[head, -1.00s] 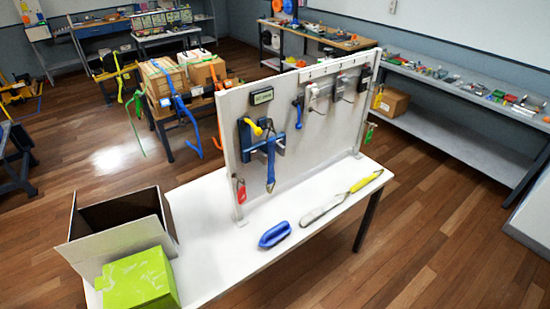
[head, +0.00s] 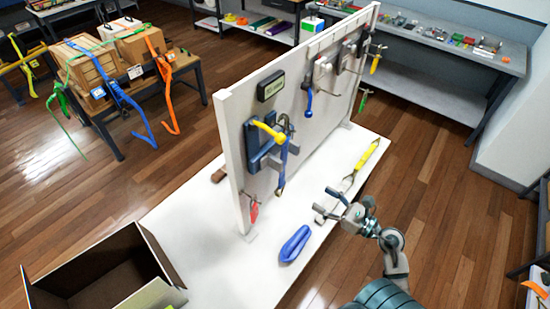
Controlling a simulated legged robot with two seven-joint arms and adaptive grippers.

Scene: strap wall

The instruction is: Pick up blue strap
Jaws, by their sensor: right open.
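A white upright panel (head: 225,150) stands on a white table. A blue strap (head: 283,165) hangs down its front face from a dark blue holder (head: 252,146), beside a yellow hooked piece (head: 268,131). A blue oblong item (head: 295,243) lies on the table below. My right gripper (head: 328,204) is open and empty, over the table's right part. It is right of the hanging strap and the blue item, apart from both. My left gripper is out of view.
A yellow-handled tool (head: 366,154) lies behind my right gripper. An open box (head: 100,275) stands at the table's left end. Other blue (head: 128,100) and orange (head: 163,75) straps go over boxes at the back left. The table between panel and blue item is clear.

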